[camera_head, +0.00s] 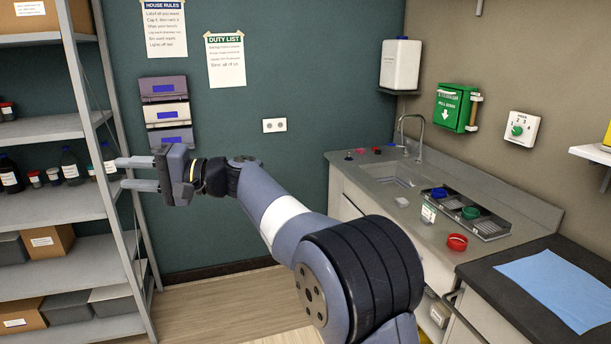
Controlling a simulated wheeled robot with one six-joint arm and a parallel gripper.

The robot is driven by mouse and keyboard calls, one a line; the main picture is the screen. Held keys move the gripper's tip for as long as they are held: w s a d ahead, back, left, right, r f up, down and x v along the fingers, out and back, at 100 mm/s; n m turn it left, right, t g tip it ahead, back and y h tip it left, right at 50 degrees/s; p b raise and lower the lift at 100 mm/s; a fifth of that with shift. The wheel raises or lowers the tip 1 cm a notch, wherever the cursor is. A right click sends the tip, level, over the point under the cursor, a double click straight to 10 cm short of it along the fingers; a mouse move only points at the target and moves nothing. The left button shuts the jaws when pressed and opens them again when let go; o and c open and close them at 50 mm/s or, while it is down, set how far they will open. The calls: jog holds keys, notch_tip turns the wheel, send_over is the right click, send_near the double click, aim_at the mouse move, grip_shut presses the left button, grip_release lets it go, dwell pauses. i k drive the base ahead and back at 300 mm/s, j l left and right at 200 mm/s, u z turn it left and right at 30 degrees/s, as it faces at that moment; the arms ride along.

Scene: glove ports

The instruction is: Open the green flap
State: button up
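The green flap (453,107) is the front of a green box on the right-hand wall, above the sink counter. It carries white lettering and a white down arrow, and it looks shut and upright. A pale handle or latch part shows at its right side. My gripper (121,174) is far to the left, in front of the shelf rack. Nothing hides the flap.
A counter with a sink (392,177) and tap stands below the flap, with small lids and a slotted tray (471,217) on it. A white dial box (522,130) is right of the flap. A shelf rack (55,128) is close to my gripper. The floor between is partly clear.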

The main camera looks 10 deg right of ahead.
aim_at(448, 106)
jog(key=i+u, duration=0.1)
jog(key=i, duration=0.75)
jog(key=i+l+u, duration=0.15)
jog(key=i, duration=0.7)
jog(key=i+z, duration=0.35)
jog(key=i+j+z, duration=0.1)
jog(key=i+z, duration=0.25)
jog(key=i+j+z, duration=0.3)
jog(key=i+z, duration=0.15)
jog(key=z, duration=0.35)
jog(key=i+z, duration=0.15)
jog(key=z, duration=0.3)
jog(key=i+z, duration=0.2)
jog(key=z, duration=0.3)
jog(key=i+j+z, duration=0.1)
jog(key=z, duration=0.35)
jog(key=i+j+z, duration=0.15)
jog(key=z, duration=0.15)
jog(key=i+j+z, duration=0.2)
jog(key=z, duration=0.15)
